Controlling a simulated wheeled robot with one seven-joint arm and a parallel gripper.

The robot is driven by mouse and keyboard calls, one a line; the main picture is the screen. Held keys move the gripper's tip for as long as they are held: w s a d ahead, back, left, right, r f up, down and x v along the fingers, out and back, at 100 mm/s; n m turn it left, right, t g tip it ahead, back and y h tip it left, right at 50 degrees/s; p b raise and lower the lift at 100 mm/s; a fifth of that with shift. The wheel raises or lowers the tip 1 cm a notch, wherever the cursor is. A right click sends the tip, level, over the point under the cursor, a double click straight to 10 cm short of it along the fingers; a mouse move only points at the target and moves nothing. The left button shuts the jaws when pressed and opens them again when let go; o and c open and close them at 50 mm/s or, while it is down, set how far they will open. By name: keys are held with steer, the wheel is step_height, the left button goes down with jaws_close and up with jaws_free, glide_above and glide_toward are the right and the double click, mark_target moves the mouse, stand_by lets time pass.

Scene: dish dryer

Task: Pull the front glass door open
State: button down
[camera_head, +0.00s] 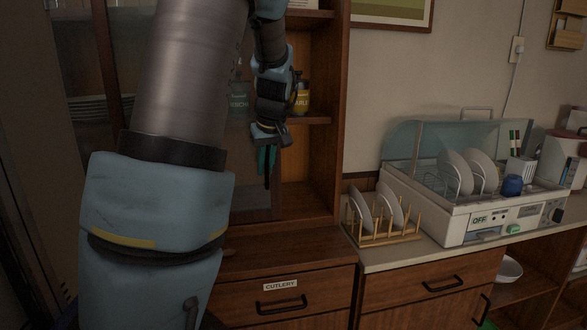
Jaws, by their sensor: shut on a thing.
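The cabinet's glass door (250,192) shows as a greyish see-through pane behind my arm. Its right edge is near my gripper, and my arm hides much of the rest. My gripper (267,160) points down at this edge, its teal fingers shut on a thin dark upright piece that looks like the door's handle (268,181). The exact contact is small and dark. To the right of the pane, the shelves (307,160) show with no clear sign of glass in front.
A yellow-labelled jar (302,98) stands on a shelf close to my gripper. Below are the cutlery drawer (315,290) and a counter with a wooden plate rack (390,238). The dish dryer (430,215) stands right. Stacked plates (88,107) show at the left.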

steer(key=s+a+b, duration=0.1)
steer(key=a, duration=0.9)
steer(key=shift+s+a, duration=0.2)
steer(key=shift+a, duration=0.05)
steer(key=c, duration=1.2)
jaws_free()
steer(key=shift+o, duration=0.2)
steer(key=b+v, duration=0.1)
steer(key=v, duration=1)
steer(key=shift+d, duration=0.1)
